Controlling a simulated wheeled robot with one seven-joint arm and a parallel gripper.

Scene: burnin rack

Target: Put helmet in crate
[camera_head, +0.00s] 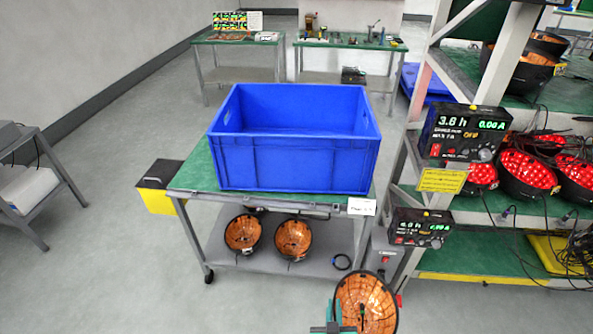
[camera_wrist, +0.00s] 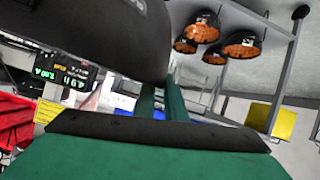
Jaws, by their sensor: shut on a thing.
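A helmet (camera_head: 365,303) with a copper-orange inside shows at the bottom of the head view, its open side facing the camera. My gripper (camera_head: 335,328) is shut on its lower left edge and holds it in front of the cart. In the wrist view the helmet's dark outer shell (camera_wrist: 95,35) fills the upper left, by the green fingers of my gripper (camera_wrist: 162,95). The fingertips are partly hidden by the shell. The blue crate (camera_head: 295,165) stands upright on the green cart top (camera_head: 195,165). The visible part of its inside is empty.
A rack (camera_head: 455,200) with red-lit helmets (camera_head: 527,172), cables and display boxes (camera_head: 465,132) stands at the right. A yellow-black bin (camera_head: 160,190) hangs at the cart's left. Floor at the left front is clear.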

